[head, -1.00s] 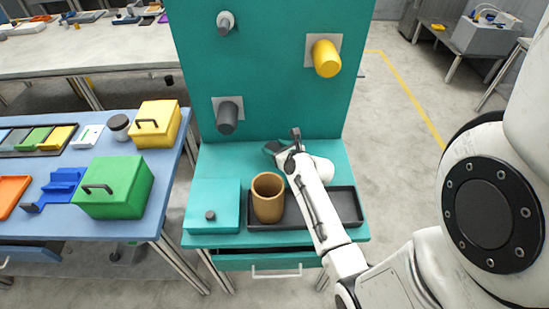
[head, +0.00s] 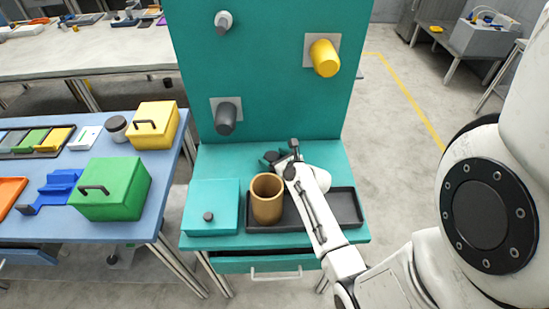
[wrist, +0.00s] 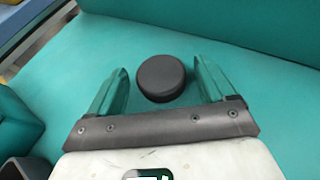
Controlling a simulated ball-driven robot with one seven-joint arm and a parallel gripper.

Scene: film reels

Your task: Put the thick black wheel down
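The thick black wheel (wrist: 161,78) lies flat on the teal worktop (wrist: 65,75) in the wrist view. My gripper (wrist: 160,66) is open, its two teal fingers on either side of the wheel. A gap shows between each finger and the wheel. In the head view my gripper (head: 273,158) is low over the worktop at the foot of the teal upright panel, and the wheel is a small dark shape (head: 269,157), partly hidden by the fingers and wrist.
The panel (head: 270,100) carries a dark grey peg (head: 226,119), a yellow peg (head: 324,58) and a light grey peg (head: 222,22). In front stand a brown cup (head: 267,205), a black tray (head: 343,206) and a teal lidded box (head: 212,203).

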